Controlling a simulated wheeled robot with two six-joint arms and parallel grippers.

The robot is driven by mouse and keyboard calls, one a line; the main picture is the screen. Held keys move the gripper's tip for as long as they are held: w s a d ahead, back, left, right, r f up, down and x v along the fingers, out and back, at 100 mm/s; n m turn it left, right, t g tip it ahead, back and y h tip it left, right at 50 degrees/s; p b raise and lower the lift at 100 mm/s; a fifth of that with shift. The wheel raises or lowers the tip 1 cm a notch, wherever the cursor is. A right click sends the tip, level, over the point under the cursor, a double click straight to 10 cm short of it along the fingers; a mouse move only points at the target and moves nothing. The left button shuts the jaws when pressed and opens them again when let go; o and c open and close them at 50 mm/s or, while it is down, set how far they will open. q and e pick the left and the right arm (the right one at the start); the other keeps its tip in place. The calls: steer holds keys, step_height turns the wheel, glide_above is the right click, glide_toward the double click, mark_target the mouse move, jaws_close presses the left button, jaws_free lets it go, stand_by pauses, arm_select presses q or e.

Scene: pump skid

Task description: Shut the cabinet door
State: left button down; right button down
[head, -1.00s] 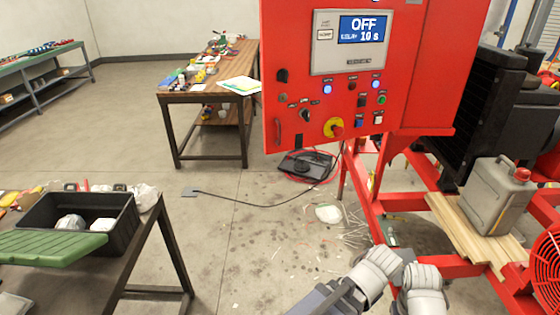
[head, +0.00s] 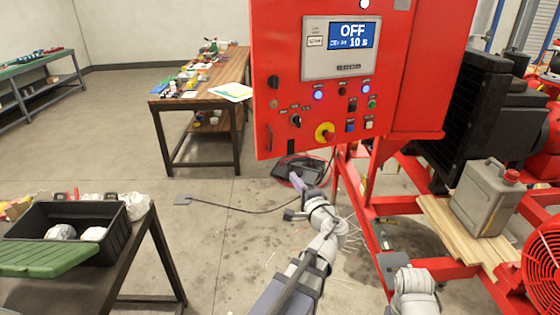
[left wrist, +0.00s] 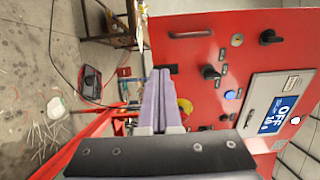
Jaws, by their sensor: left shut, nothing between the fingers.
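The red cabinet door (head: 300,95) fills the upper middle of the head view, with its display, knobs and buttons facing me. A dark slot-like handle (head: 270,138) is near its lower left edge; the handle (left wrist: 190,34) also shows in the left wrist view. I cannot tell how far the door stands from the cabinet body (head: 425,85) behind it. My left gripper (head: 295,181) is shut and empty, just below the door's lower edge in the picture. Its purple fingers (left wrist: 159,100) show against the door in the wrist view. My right wrist shows at the bottom; its fingers cannot be made out.
The red skid frame (head: 371,200) stands below and right of the cabinet, with a grey jerrycan (head: 487,197) on planks. A table with a black crate (head: 113,212) is at the lower left. A wooden workbench (head: 190,97) stands behind. A cable crosses the open floor between.

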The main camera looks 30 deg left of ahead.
mark_target(275, 153)
arm_select(q)
steer(key=x, duration=1.4)
steer(key=shift+f, duration=0.1)
